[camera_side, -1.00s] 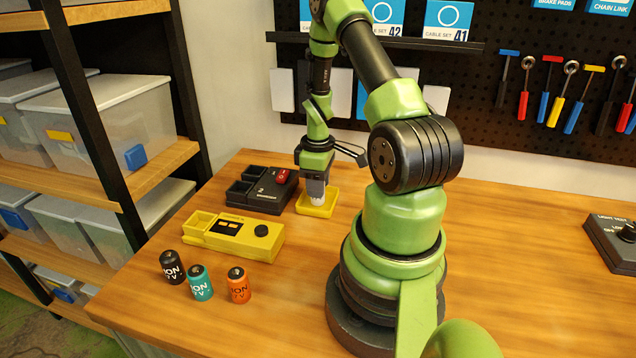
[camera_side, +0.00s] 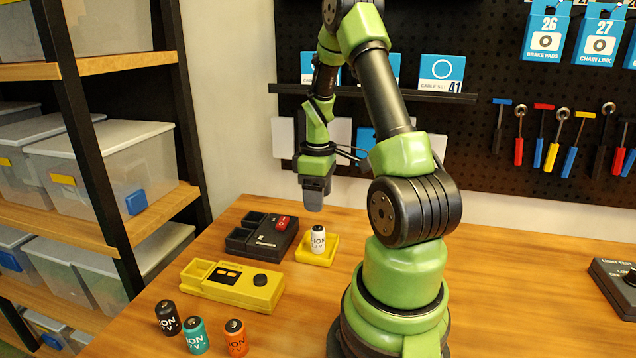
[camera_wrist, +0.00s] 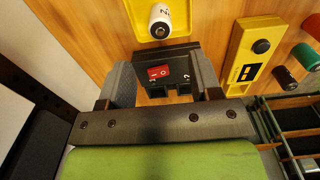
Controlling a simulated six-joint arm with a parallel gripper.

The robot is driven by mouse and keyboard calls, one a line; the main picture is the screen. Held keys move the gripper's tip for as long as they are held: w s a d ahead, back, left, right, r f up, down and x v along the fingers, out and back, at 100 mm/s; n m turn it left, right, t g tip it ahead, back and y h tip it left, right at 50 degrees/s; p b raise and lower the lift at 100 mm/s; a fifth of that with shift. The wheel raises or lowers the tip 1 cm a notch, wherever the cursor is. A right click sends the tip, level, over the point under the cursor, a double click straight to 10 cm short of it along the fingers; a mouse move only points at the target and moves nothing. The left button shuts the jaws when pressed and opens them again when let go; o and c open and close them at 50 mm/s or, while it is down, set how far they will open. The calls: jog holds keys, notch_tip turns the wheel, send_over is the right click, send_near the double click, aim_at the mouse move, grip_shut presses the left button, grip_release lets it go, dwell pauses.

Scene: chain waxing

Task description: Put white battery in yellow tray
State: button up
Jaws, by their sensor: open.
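The white battery (camera_side: 318,239) stands upright in the yellow tray (camera_side: 302,255), and nothing holds it. In the wrist view the battery (camera_wrist: 160,20) shows at the top, inside the tray (camera_wrist: 138,8), which is cut off by the frame edge. My gripper (camera_side: 313,207) is above the tray and battery, clear of both. In the wrist view my gripper (camera_wrist: 163,80) is open, with its two fingers apart and nothing between them but the dark box seen below.
A dark box (camera_side: 262,240) with a red switch (camera_side: 282,222) is left of the tray. A yellow device (camera_side: 230,283) lies in front. Black (camera_side: 167,318), teal (camera_side: 195,336) and orange (camera_side: 236,338) batteries stand at the front left. A shelf (camera_side: 120,223) is at left.

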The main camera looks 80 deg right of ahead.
jog(key=w+a+r+m+t+h, duration=0.1)
jog(key=w+a+r+m+t, duration=0.2)
jog(key=a+r, duration=0.95)
jog(key=s+a+r+t+y, duration=0.1)
jog(key=s+a+r+t, duration=0.1)
jog(key=a, duration=0.5)
jog(key=s+a+r+m+t+y, duration=0.1)
jog(key=s+a+r+t+y, duration=0.1)
jog(key=a, duration=0.4)
notch_tip(320, 180, up, 2)
jog(key=shift+s+a+r, duration=0.15)
jog(key=shift+s+a, duration=0.25)
jog(key=shift+s, duration=0.35)
